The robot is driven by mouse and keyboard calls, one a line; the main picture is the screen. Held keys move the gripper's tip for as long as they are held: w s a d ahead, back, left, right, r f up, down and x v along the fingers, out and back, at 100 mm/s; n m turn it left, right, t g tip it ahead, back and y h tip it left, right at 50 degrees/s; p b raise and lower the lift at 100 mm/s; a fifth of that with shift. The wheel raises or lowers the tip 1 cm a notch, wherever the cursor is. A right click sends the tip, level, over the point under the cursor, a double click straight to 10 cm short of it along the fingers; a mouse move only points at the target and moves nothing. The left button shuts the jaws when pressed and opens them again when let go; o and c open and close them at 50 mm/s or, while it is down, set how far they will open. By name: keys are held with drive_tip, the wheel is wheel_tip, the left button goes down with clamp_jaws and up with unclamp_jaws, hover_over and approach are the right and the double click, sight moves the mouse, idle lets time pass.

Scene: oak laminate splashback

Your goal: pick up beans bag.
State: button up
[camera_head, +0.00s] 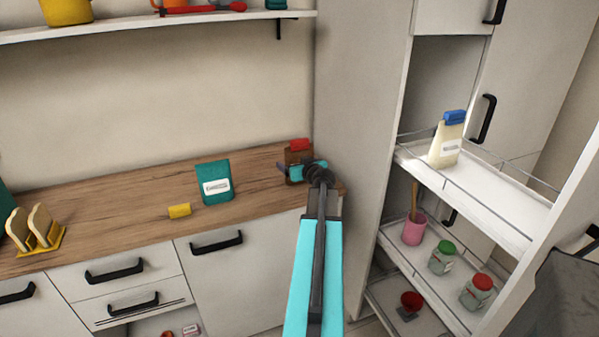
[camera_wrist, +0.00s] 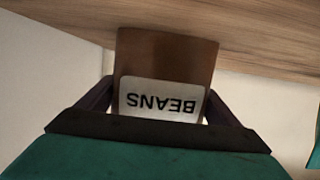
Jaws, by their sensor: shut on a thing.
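The beans bag is brown with a red top (camera_head: 299,146) and stands at the right end of the wooden counter, near the tall cabinet. In the wrist view the beans bag (camera_wrist: 165,55) shows its white label reading BEANS, upside down in the picture. My gripper (camera_head: 297,171) is at the bag, with one dark finger on each side of it in the wrist view (camera_wrist: 155,98). The gripper is shut on the bag. My arm hides part of the bag in the head view. Whether the bag still touches the counter, I cannot tell.
A teal bag (camera_head: 214,182) and a yellow block (camera_head: 179,211) are left on the counter (camera_head: 110,215), with a toast rack (camera_head: 40,235) farther left. The tall cabinet's side (camera_head: 355,100) is close on the right. Pull-out shelves (camera_head: 490,205) hold a cream bag (camera_head: 446,143) and jars.

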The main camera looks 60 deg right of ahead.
sight(294, 163)
drive_tip(key=shift+r, duration=0.15)
drive_tip(key=shift+r+b, duration=0.4)
drive_tip(key=shift+r, duration=1.3)
drive_tip(key=s+a, duration=0.1)
drive_tip(key=a, duration=0.1)
drive_tip(key=s+a+b, duration=0.1)
drive_tip(key=s+a, duration=0.2)
drive_tip(key=a, duration=0.1)
drive_tip(key=shift+s+a+r+b, duration=0.25)
drive_tip(key=shift+s+a+b, duration=0.05)
drive_tip(key=shift+s, duration=0.05)
drive_tip(key=shift+s+a+b, duration=0.45)
drive_tip(key=shift+a+b, duration=0.1)
drive_tip(key=shift+a, duration=0.05)
drive_tip(key=shift+s+a+b, duration=0.4)
drive_tip(key=shift+a+b, duration=0.1)
drive_tip(key=shift+a, duration=0.1)
drive_tip(key=shift+w+d+b, duration=0.15)
drive_tip(key=shift+b, duration=0.8)
drive_tip(key=b, duration=0.4)
drive_tip(key=shift+b, duration=0.4)
drive_tip(key=b, duration=0.4)
drive_tip(key=shift+a+r, duration=0.1)
drive_tip(key=shift+a, duration=0.25)
drive_tip(key=s+a+b, duration=0.1)
drive_tip(key=b, duration=0.4)
drive_tip(key=shift+b, duration=0.4)
drive_tip(key=shift+s+a+b, duration=0.2)
drive_tip(key=shift+s+b, duration=0.05)
drive_tip(key=shift+b, duration=1)
